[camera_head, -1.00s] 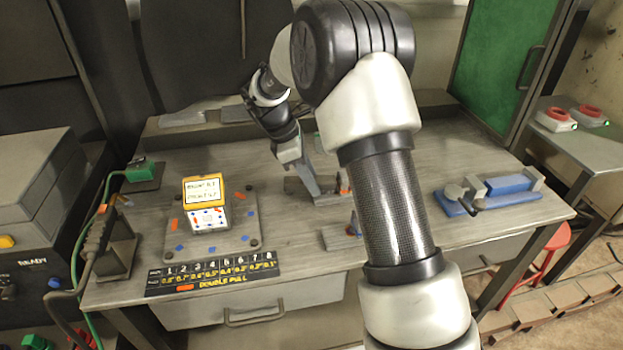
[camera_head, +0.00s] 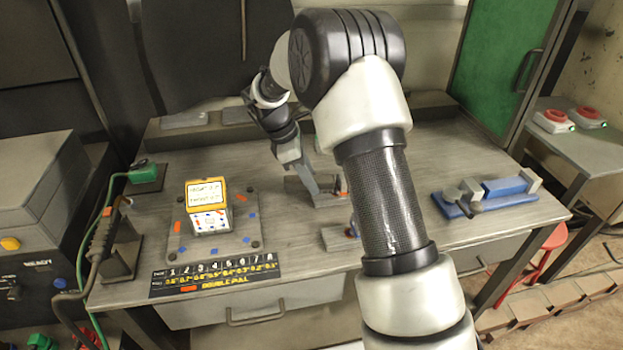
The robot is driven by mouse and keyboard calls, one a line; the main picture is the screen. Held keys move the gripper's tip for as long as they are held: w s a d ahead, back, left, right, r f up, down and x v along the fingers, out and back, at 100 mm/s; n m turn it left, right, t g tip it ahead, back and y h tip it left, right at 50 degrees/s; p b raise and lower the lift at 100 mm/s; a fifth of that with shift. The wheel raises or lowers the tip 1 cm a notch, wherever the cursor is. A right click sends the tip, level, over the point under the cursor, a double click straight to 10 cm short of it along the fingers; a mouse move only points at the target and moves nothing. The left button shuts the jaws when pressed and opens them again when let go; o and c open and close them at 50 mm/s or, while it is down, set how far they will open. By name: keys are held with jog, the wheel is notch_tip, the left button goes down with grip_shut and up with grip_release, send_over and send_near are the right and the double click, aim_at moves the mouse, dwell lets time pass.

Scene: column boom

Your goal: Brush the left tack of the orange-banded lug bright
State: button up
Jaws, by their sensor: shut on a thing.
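My gripper (camera_head: 291,154) is in the middle of the bench, pointing down. It is shut on a slim grey tool (camera_head: 308,182), which reaches down to a grey plate. A small orange-marked part (camera_head: 340,185) stands upright on that plate, just right of the tool's lower end; it looks like the orange-banded lug. Its tacks are too small to make out, and I cannot tell whether the tool touches it. A second grey plate (camera_head: 336,240) with a small blue-marked part (camera_head: 350,231) lies nearer, partly hidden by my arm.
On the left stand a white box with a yellow-framed display (camera_head: 207,191) on a grey base plate and a black numbered strip (camera_head: 214,276). A blue vise (camera_head: 487,195) stands on the right. A green connector (camera_head: 146,172) is at the left edge. Bare bench lies between.

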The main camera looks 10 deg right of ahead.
jog(key=shift+s+f, duration=0.15)
jog(key=shift+s, duration=1.1)
jog(key=shift+w, duration=0.1)
jog(key=shift+w+p, duration=0.3)
jog(key=shift+p, duration=0.05)
jog(key=shift+w+p, duration=0.4)
jog(key=shift+w, duration=0.4)
jog(key=shift+s+r, duration=0.25)
jog(key=shift+s, duration=0.9)
jog(key=shift+w, duration=0.1)
jog(key=shift+w+f+p, duration=0.1)
jog(key=shift+w+p, duration=0.4)
